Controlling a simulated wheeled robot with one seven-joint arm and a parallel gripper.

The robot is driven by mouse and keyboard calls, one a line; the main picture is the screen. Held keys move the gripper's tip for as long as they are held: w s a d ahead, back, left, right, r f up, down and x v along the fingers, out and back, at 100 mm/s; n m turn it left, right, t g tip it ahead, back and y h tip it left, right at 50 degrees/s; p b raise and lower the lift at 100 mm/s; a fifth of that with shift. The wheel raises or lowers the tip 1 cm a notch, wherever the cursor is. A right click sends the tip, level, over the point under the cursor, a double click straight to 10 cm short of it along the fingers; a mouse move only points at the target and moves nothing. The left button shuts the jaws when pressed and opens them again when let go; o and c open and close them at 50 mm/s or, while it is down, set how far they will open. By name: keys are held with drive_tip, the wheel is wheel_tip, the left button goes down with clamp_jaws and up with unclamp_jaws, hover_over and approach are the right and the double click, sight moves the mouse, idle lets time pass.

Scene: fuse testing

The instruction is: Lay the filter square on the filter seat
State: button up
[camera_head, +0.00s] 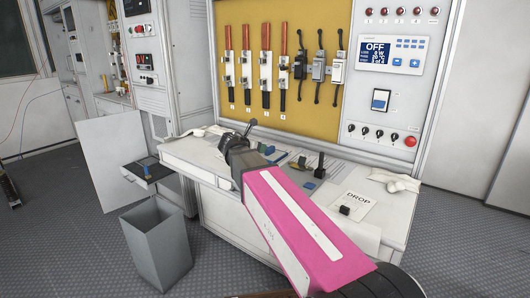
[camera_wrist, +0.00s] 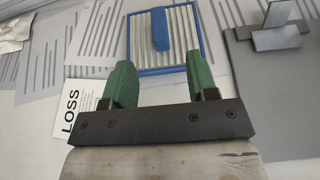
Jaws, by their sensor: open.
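The filter square (camera_wrist: 142,43), a pleated pale panel with a blue frame and a raised blue bar across its middle, lies flat at the top centre of the wrist view. My gripper (camera_wrist: 162,72) has its two green fingers apart, at the near edge of the filter, with nothing between them. In the head view my gripper (camera_head: 238,138) is over the left part of the bench top, at the end of my pink arm. I cannot make out the filter seat for certain in either view.
A dark grey plate (camera_wrist: 268,95) with a grey upright piece (camera_wrist: 278,30) lies right of the filter. A LOSS card (camera_wrist: 75,115) lies left. The bench (camera_head: 215,185) also bears a DROP card (camera_head: 350,203) and small blocks. A grey bin (camera_head: 157,240) stands on the floor.

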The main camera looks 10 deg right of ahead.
sight(268, 148)
drive_tip(key=x, duration=1.1)
drive_tip(key=shift+w+a+f, duration=0.1)
drive_tip(key=shift+f, duration=0.1)
clamp_jaws()
